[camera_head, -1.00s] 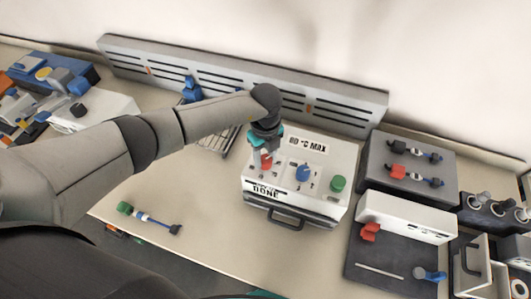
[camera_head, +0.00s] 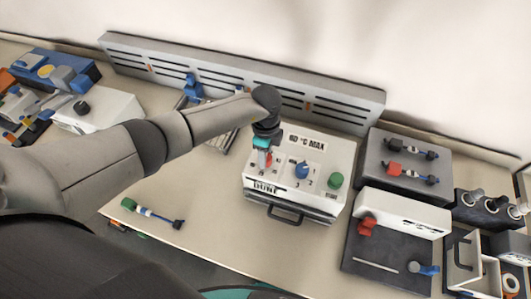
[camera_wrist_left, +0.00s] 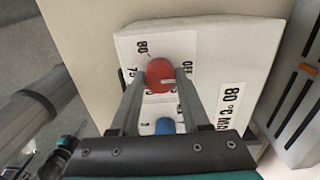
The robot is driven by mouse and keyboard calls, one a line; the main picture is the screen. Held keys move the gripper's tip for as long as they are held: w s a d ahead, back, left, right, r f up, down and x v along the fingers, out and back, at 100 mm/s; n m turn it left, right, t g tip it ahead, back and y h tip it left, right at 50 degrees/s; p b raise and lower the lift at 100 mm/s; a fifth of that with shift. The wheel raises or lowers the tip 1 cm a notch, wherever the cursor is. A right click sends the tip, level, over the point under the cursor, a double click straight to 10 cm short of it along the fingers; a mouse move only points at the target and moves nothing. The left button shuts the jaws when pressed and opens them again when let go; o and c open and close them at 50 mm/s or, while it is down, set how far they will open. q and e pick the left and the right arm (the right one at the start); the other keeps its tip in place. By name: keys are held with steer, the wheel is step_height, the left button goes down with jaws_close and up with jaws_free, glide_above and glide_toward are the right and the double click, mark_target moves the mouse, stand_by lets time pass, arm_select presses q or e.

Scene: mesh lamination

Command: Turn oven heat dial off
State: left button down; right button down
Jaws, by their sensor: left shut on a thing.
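The oven (camera_head: 325,150) is a white and grey box with a dark front handle, labelled "80 °C MAX". Its red heat dial (camera_wrist_left: 160,75) sits between my left gripper's fingers in the left wrist view, with printed "80", "75" and "OFF" marks around it. A short white line shows on the dial's face. My left gripper (camera_head: 265,163) comes down from above and is shut on this red dial, partly hiding it in the head view. A blue dial (camera_head: 303,171) and a green knob (camera_head: 336,180) stand to its right. My right gripper is out of view.
A slotted grey rail (camera_head: 240,85) runs behind the oven. A wire rack stands behind and left of it. A green-and-blue tool (camera_head: 150,213) lies on the bench at left. Dark stations with red and blue parts (camera_head: 385,245) stand close on the right.

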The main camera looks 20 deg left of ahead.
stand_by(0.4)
arm_select(q)
steer(key=shift+c, duration=1.9)
jaws_free()
steer(key=shift+r, duration=0.15)
step_height(320, 180, up, 15)
steer(key=b, duration=0.1)
